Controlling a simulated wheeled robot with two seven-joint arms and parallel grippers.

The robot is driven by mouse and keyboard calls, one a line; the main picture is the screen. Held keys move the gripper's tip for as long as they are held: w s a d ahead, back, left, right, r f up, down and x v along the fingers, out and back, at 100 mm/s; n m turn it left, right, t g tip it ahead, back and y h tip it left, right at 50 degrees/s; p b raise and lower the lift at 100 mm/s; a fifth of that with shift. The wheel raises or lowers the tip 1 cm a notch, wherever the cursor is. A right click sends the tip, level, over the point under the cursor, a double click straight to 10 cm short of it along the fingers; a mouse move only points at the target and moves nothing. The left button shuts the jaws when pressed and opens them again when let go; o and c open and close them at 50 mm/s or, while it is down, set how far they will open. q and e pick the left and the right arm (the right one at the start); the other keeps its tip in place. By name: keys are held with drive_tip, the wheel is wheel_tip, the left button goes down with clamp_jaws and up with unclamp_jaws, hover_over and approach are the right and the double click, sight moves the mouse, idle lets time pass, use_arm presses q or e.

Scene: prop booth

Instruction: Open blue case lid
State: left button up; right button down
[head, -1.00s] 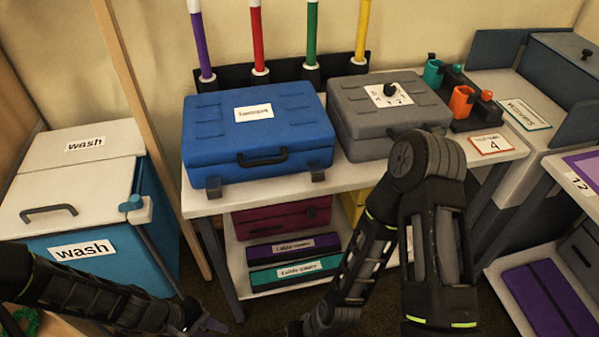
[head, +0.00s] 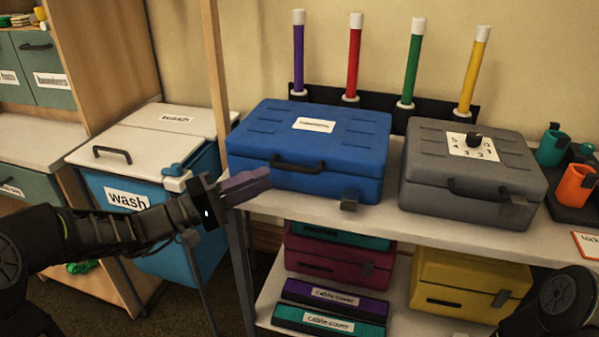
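The blue case (head: 315,150) stands on the white table with its lid shut. It has a white label on top, a dark handle (head: 298,163) at the front and a grey latch (head: 350,200) at the front right corner. A second latch at the front left is hidden behind my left gripper (head: 246,187). That gripper is in front of the case's left front corner, its purple-grey fingers pointing right. The fingers look close together, and I cannot tell whether they touch the case. My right arm shows at the bottom right, but its gripper is out of view.
A grey case (head: 470,175) with a dial stands right of the blue case. Coloured tubes stand in a black rack (head: 430,118) behind. A blue wash bin (head: 190,245) is at the left, beside a wooden post (head: 213,60). The shelf below holds a yellow case (head: 465,290) and cable covers.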

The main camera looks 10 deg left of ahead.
sight(292, 168)
use_arm(q)
drive_tip(key=shift+x, duration=4.05)
drive_tip(key=shift+s+f, duration=0.1)
clamp_jaws()
